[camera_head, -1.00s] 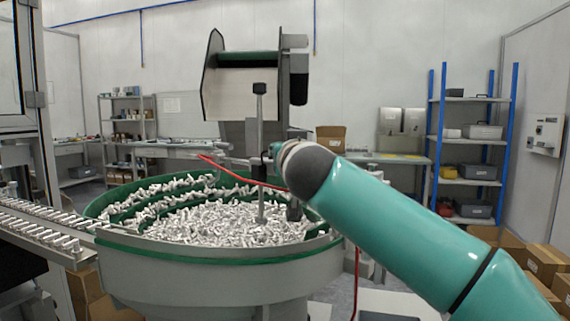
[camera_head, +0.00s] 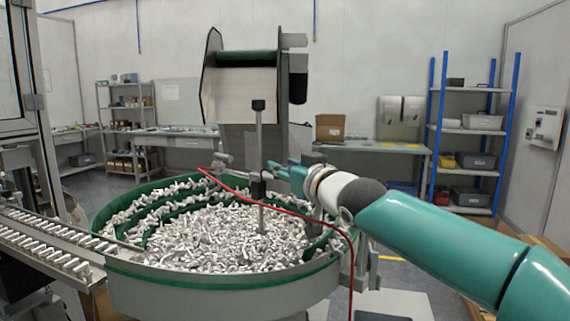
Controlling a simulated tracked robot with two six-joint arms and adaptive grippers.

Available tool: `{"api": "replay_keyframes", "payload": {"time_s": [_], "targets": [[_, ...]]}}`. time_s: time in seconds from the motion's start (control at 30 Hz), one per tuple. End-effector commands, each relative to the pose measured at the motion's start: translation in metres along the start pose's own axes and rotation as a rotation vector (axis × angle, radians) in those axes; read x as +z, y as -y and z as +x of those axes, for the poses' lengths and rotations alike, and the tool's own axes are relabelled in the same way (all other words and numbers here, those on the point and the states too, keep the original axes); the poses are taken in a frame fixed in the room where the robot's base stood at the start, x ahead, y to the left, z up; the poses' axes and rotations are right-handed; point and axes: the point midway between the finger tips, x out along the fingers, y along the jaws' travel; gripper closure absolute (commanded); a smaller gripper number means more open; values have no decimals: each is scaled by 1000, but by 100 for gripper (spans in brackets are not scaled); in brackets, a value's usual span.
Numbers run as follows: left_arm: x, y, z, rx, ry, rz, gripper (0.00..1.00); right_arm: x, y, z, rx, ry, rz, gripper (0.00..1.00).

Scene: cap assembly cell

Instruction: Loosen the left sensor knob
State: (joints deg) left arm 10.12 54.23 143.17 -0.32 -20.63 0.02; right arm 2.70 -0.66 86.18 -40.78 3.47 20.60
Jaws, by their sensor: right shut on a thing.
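The sensor post is a thin grey upright rod (camera_head: 259,140) with a black top, standing over the bowl of metal parts. A small black block, apparently the sensor knob (camera_head: 258,188), sits low on the rod. My right gripper (camera_head: 274,171), teal, reaches in from the right with its fingertips at the rod, close to the black block. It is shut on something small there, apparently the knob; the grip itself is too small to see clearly. My left gripper is not in view.
The round bowl (camera_head: 215,297) with a green inner lining holds many loose metal parts. A red cable (camera_head: 310,217) arcs over it, beneath my right gripper. A hopper (camera_head: 240,95) stands behind. A conveyor track (camera_head: 50,240) runs at the left.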

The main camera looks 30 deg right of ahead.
Motion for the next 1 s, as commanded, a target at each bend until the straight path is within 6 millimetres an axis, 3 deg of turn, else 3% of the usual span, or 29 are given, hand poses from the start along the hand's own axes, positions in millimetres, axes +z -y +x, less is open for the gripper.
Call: {"api": "replay_keyframes", "payload": {"time_s": [0.2, 0.23, 0.4, 0.77, 1.0], "targets": [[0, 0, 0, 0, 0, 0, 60, 1, 1, 0, -1, 2, 2, 98], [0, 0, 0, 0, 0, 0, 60, 1, 1, 0, -1, 2, 2, 61], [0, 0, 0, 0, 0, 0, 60, 1, 0, 0, 0, 2, 2, 37], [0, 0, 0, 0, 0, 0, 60, 0, 0, -3, 1, 0, 1, 37], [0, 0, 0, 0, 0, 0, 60, -1, 0, -32, 1, -1, 0, 37]]}}
